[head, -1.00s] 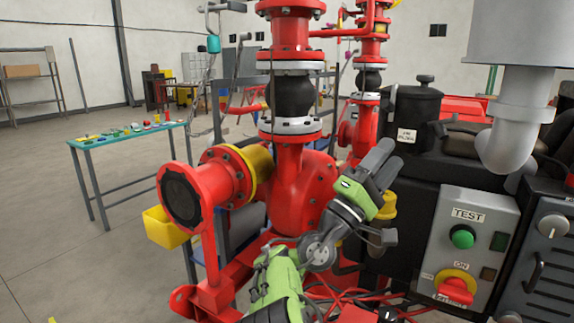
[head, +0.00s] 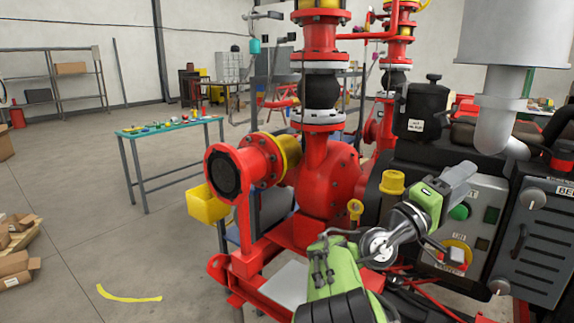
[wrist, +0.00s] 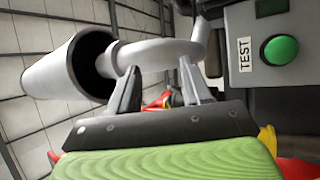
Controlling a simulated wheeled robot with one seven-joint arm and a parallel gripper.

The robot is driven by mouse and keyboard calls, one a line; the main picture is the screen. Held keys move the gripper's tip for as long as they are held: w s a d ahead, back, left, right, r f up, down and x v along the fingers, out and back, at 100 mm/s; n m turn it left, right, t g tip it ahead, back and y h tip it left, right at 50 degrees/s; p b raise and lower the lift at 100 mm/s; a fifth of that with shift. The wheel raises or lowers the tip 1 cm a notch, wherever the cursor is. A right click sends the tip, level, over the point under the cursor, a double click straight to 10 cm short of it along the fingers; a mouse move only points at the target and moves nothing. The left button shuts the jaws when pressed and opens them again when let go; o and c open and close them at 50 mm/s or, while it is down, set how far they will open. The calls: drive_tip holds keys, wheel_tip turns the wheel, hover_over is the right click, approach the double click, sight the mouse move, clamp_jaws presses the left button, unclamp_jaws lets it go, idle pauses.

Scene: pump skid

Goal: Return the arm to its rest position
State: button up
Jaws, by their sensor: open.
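My green and grey arm reaches up from the bottom of the head view. My gripper (head: 462,176) is in front of the grey control panel (head: 486,205) and hides part of it. In the wrist view my gripper (wrist: 158,92) shows two fingers apart with nothing held between them. The panel's green TEST button (wrist: 280,50) is at the right of the wrist view, apart from the fingers. In the head view the green button (head: 459,212) shows just below my gripper.
The red pump (head: 325,185) with its flanged pipes stands just left of my arm. A grey exhaust pipe (head: 497,115) hangs above the panel. A yellow bin (head: 208,204) hangs by the pump. A teal-topped table (head: 170,127) stands further left. Open floor lies at left.

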drive_tip(key=s+d+f+m+g+y, duration=0.2)
drive_tip(key=s+d+f+m+y, duration=0.15)
drive_tip(key=d+f+y, duration=0.4)
drive_tip(key=s+a+f+y, duration=0.6)
drive_tip(key=s+f+y, duration=0.1)
drive_tip(key=f, duration=0.2)
drive_tip(key=s+a+f+n+y+p, duration=0.1)
drive_tip(key=s+a+f+y, duration=0.2)
drive_tip(key=s+a, duration=0.6)
drive_tip(key=s+a+f+n+y, duration=0.15)
drive_tip(key=s+a+y, duration=0.25)
drive_tip(key=s+a, duration=0.5)
wheel_tip(320, 180, up, 14)
drive_tip(key=p, duration=1.4)
drive_tip(key=shift+d+r+m+g+p, duration=0.15)
drive_tip(key=shift+m+g+p, duration=0.15)
drive_tip(key=shift+g+p, duration=0.1)
drive_tip(key=shift+h, duration=0.25)
